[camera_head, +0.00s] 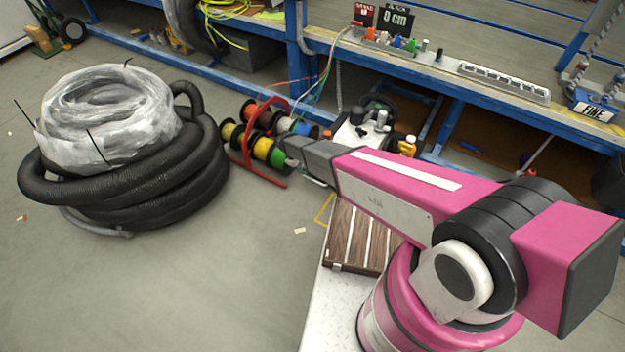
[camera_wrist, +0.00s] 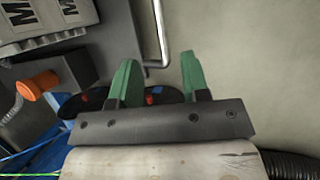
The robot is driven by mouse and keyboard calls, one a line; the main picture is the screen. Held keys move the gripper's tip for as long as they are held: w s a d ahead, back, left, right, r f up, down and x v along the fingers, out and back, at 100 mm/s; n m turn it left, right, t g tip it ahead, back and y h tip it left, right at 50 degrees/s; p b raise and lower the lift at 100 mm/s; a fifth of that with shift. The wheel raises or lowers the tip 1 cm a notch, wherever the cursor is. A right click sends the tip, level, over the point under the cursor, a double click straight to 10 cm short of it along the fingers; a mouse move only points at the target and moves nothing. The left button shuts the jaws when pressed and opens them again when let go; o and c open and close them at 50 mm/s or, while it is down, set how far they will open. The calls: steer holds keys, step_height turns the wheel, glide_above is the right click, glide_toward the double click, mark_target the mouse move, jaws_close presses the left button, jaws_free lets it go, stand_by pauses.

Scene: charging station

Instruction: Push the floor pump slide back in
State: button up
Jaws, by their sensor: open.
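The floor pump (camera_head: 352,134), a pale unit with a black top, stands on the floor beside the blue bench in the head view. Its slide is not clearly distinguishable there; my arm covers part of the front. In the wrist view a grey housing (camera_wrist: 118,30) fills the upper left, with a bent silver bar (camera_wrist: 161,35) along its right side. I cannot tell for sure whether this bar belongs to the slide. My gripper (camera_wrist: 158,65) has two green fingers, apart and empty, with the bar's lower bend near the gap between them. No contact is visible.
A red rack of cable spools (camera_head: 262,140) stands close left of my arm's end. A coiled black hose (camera_head: 165,185) lies farther left. The blue bench (camera_head: 440,77) runs behind the pump. An orange-capped fitting (camera_wrist: 38,86) sits left of the fingers. Open floor lies front left.

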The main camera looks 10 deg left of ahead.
mark_target(313, 180)
steer(key=x, duration=0.9)
steer(key=shift+d+f, duration=0.15)
steer(key=shift+f, duration=0.15)
steer(key=shift+c, duration=0.2)
steer(key=shift+w, duration=0.1)
jaws_close()
